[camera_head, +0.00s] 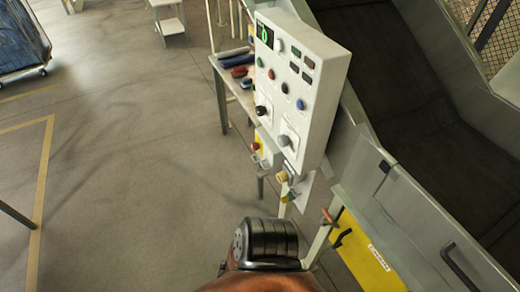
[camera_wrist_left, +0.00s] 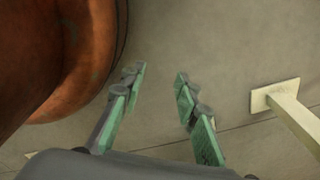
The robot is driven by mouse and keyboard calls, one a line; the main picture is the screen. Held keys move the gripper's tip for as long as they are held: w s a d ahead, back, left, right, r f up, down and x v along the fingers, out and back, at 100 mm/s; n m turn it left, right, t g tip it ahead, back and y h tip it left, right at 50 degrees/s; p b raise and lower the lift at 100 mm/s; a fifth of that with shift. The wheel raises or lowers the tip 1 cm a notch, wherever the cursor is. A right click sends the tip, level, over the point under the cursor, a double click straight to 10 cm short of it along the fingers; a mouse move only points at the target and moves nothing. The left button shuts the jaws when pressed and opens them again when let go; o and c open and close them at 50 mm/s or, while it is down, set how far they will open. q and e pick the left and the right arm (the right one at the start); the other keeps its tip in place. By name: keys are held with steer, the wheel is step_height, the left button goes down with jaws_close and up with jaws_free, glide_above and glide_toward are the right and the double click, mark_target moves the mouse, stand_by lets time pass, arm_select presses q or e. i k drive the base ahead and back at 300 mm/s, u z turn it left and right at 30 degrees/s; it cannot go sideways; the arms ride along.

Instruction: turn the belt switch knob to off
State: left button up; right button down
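A pale control box (camera_head: 318,98) carries a black rotary knob (camera_head: 261,110) at the lower left of its face and a grey knob (camera_head: 285,140) at the lower right. Labels are too small to read, so I cannot tell which one is the belt switch knob. My left gripper (camera_wrist_left: 160,88) shows in the left wrist view with its green-padded fingers apart. Nothing is between them, and the floor lies beyond. No knob shows in that view. Neither gripper shows in the head view, where part of my arm fills the bottom centre.
A conveyor belt (camera_head: 390,75) with grey side walls runs behind and right of the box. A yellow panel (camera_head: 366,252) with a black handle is at lower right. A work table (camera_head: 218,72) stands behind the box. A pale post (camera_wrist_left: 294,118) stands right of my left gripper.

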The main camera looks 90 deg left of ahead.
mark_target(255, 146)
steer(key=u, duration=2.8)
